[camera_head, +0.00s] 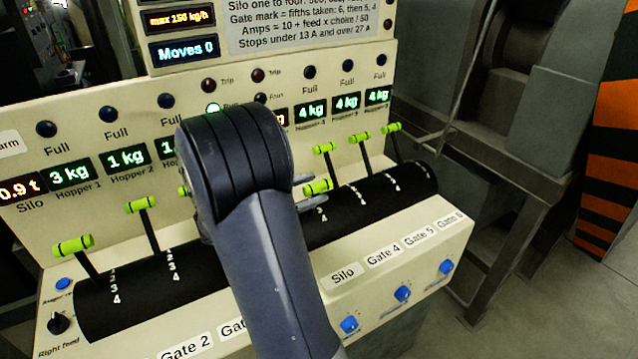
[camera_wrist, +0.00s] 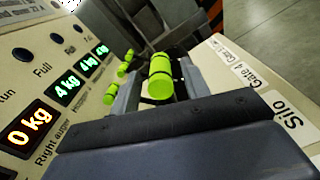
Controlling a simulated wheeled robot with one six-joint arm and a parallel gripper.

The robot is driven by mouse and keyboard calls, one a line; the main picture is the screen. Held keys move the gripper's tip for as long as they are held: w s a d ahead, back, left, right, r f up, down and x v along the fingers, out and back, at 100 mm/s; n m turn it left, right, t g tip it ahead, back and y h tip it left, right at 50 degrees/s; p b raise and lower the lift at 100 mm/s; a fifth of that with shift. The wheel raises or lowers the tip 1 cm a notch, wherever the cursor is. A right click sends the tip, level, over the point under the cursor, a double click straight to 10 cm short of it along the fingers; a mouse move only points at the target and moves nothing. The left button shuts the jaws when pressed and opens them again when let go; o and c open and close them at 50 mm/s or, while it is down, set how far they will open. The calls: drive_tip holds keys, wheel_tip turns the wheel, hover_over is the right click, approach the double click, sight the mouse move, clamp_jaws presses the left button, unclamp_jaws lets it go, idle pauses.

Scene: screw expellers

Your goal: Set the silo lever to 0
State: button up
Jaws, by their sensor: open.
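The silo lever (camera_head: 318,187) has a lime green crosswise handle. It leans further toward the panel's front than the levers to its right, and its stem is mostly hidden by my arm. In the wrist view the silo lever's handle (camera_wrist: 160,77) lies between my two grey fingers, with a small gap showing toward the left one. My gripper (camera_wrist: 158,92) is open around this handle. In the head view, only the tips of my gripper (camera_head: 308,191) show beyond my arm. The marks 3 and 4 show below the handle; the upper marks are hidden.
Gate levers (camera_head: 325,147) with similar green handles stand close to the right, and more (camera_head: 142,205) stand to the left. Blue knobs (camera_head: 403,293) line the front face. The display panel rises behind. A "Moves 0" display (camera_head: 184,50) is lit.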

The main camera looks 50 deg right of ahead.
drive_tip(key=shift+x, duration=1.3)
drive_tip(key=shift+c, duration=0.2)
clamp_jaws()
